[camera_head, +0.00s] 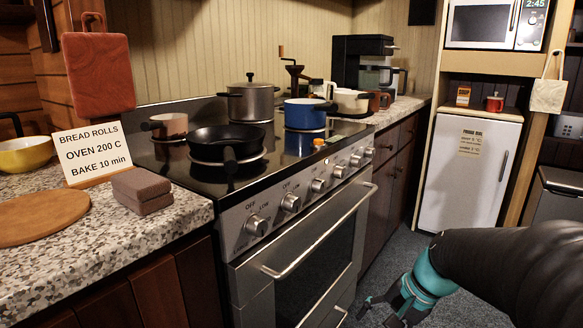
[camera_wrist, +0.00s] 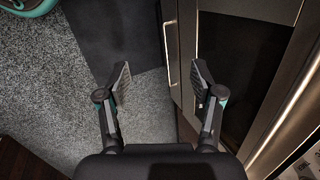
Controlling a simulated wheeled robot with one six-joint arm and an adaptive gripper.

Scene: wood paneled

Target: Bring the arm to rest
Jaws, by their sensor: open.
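My gripper (camera_head: 378,314) is low in front of the stove, at the bottom edge of the head view, partly cut off. My dark arm with a teal wrist band reaches in from the right. In the wrist view my gripper (camera_wrist: 160,79) has its two fingers spread wide apart with nothing between them. Grey carpet and a dark panel with a thin metal handle show beyond the fingers.
The stove (camera_head: 305,222) stands close to my gripper, its oven door closed and its handle (camera_head: 322,232) sticking out. A frying pan (camera_head: 226,143) and several pots stand on top. A small white fridge (camera_head: 459,190) is at the back. Carpet (camera_head: 402,262) lies clear between them.

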